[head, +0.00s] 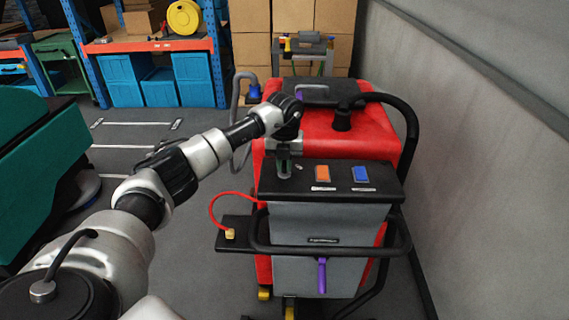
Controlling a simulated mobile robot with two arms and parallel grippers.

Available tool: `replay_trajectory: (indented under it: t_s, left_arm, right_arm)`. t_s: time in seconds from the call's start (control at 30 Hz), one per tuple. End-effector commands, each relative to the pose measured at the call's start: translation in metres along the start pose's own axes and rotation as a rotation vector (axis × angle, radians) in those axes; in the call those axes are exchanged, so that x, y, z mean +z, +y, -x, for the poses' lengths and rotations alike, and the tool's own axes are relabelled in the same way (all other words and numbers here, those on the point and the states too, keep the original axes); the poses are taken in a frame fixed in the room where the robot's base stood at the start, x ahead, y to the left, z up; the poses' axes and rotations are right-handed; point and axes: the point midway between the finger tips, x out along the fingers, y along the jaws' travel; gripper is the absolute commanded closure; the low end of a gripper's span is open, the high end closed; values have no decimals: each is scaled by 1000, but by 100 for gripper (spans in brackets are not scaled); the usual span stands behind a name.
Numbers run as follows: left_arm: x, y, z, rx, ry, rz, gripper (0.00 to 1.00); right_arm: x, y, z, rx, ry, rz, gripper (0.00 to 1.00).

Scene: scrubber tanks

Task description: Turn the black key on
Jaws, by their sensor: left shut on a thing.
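The red and grey scrubber machine (335,237) stands in front of me, with a black control panel (342,184) on its top rear. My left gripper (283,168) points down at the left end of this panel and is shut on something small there. The black key is hidden by the gripper fingers, so I cannot tell its angle. An orange switch (322,173) and a blue switch (360,174) sit on the panel to the right of the gripper. My right gripper is not in view.
A grey wall (480,150) runs close along the machine's right side. A teal machine (42,170) stands at the left. Shelving with blue bins (190,80) and cardboard boxes (250,50) are at the back. A black handlebar (330,250) and red cable (215,203) are at the machine's near side.

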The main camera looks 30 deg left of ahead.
Motion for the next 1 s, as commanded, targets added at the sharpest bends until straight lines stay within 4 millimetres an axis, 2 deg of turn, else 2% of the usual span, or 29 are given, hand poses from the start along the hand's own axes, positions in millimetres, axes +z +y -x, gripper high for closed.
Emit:
replay_trajectory:
  t_s: [0.27,1.0]
  left_arm:
    - [1,0,-1,-1,-2,-168,100]
    - [1,0,0,0,-2,-824,100]
  right_arm:
    - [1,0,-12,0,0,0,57]
    - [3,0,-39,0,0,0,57]
